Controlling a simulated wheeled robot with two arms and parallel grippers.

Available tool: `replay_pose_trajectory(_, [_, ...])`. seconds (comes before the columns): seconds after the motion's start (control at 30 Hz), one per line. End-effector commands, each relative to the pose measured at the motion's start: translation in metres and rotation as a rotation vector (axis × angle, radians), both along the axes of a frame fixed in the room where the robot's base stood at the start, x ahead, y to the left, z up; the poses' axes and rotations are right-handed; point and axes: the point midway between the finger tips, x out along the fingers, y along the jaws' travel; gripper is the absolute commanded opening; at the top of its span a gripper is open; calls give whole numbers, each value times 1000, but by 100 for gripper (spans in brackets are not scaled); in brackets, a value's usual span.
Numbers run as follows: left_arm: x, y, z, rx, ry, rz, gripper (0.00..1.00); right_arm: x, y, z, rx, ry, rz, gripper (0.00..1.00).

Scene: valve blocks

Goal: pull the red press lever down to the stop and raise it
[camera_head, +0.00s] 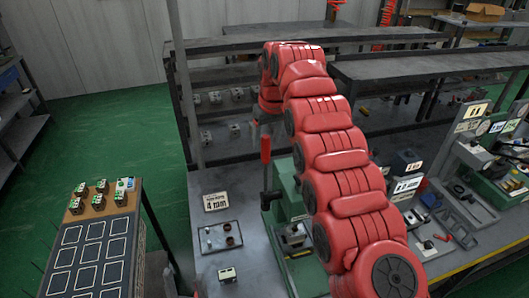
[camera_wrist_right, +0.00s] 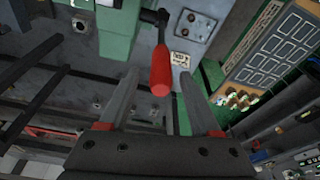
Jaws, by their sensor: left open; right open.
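The press lever has a red handle (camera_head: 266,149) on a dark rod, standing roughly upright beside the green press (camera_head: 288,205) in the head view. In the right wrist view the red handle (camera_wrist_right: 160,73) points toward the palm. My right gripper (camera_wrist_right: 159,78) is open, with one finger on each side of the handle's end and visible gaps. In the head view my red right arm hides part of the press, and the gripper's fingers are hard to make out. Only what look like the tips of my left gripper (camera_head: 183,287) show at the bottom edge, away from the lever.
A sign plate (camera_head: 216,201) and a tray with small parts (camera_head: 220,237) lie left of the press. A small block (camera_head: 228,274) sits nearer. A side table (camera_head: 88,238) with several blocks stands left. Dark shelving (camera_head: 225,100) is behind; signs and fixtures crowd the right.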

Motion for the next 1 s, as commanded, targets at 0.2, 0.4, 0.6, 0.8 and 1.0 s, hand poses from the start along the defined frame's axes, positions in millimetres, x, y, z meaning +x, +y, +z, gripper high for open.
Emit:
replay_pose_trajectory(0.2, [0, 0, 29, 0, 0, 0, 59, -10, -6, 65, 2, -5, -1, 64])
replay_pose_trajectory(0.4, [0, 0, 44, 0, 0, 0, 59, -17, -10, 95, 1, 1, -1, 64])
replay_pose_trajectory(0.6, [0, 0, 47, 0, 0, 0, 59, -20, -12, 104, 0, 1, -1, 64])
replay_pose_trajectory(0.8, [0, 0, 47, 0, 0, 0, 59, -20, -12, 103, 0, 2, 0, 64])
replay_pose_trajectory(1.0, [0, 0, 47, 0, 0, 0, 59, -20, -12, 103, 0, 2, 0, 64])
